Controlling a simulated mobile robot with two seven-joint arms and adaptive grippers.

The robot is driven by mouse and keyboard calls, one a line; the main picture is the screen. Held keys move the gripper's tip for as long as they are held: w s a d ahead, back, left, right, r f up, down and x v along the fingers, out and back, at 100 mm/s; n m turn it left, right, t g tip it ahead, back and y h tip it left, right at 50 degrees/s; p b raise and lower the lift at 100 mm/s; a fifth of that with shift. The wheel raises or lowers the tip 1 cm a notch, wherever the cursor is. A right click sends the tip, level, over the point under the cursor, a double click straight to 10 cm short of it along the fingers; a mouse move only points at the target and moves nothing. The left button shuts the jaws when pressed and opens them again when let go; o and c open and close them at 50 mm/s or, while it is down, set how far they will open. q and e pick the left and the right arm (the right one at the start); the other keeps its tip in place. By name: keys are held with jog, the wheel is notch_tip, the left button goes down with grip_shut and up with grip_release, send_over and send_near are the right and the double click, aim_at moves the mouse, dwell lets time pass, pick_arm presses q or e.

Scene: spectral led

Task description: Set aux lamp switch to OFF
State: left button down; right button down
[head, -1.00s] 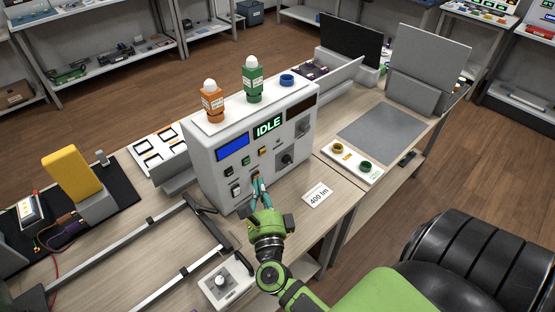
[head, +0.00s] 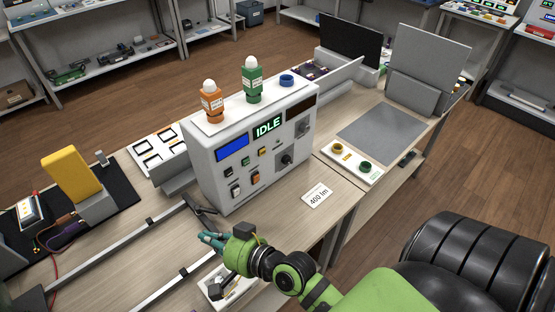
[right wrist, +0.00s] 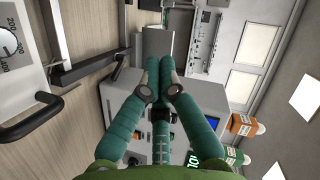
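The white instrument box (head: 205,160) stands on the bench with an IDLE display (head: 268,127) and a blue screen (head: 232,148). Low on its front are a white-framed rocker switch (head: 236,190) and an orange rocker switch (head: 256,177). Their labels are too small to read, so I cannot tell which is the aux lamp switch or its position. My right gripper (head: 207,239) is in front of and below the box, apart from the switches. In the right wrist view its green fingers (right wrist: 160,68) are together and empty. My left gripper is not in view.
A rail frame (head: 165,290) lies on the bench left of my right gripper. A white box with a knob (head: 212,291) is partly hidden beneath my right arm. Bulb-topped orange (head: 211,103) and green (head: 253,80) holders stand on the instrument.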

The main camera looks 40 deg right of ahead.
jog(key=s+d+f+n+g, duration=0.1)
jog(key=s+f+n+g, duration=0.1)
jog(key=s+f+n+g+h, duration=0.1)
jog(key=s+f+n+g, duration=0.1)
jog(key=s+f, duration=0.1)
jog(key=s+d+f+n+g+h, duration=0.1)
jog(key=s+f+n+g, duration=0.1)
jog(key=s, duration=0.1)
jog(key=shift+s+d+f, duration=0.25)
jog(key=shift+d+f, duration=0.1)
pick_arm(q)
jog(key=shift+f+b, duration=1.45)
pick_arm(e)
jog(key=s+d+f+n+g+h, duration=0.1)
jog(key=s+d+f+g, duration=0.1)
jog(key=f, duration=0.3)
jog(key=s+d+f+n+g+h, duration=0.1)
jog(key=s+d+f+h, duration=0.1)
jog(key=s+d+f, duration=0.1)
jog(key=shift+s+f+n+g, duration=0.4)
jog(key=shift+s+f, duration=0.05)
jog(key=shift+f, duration=0.8)
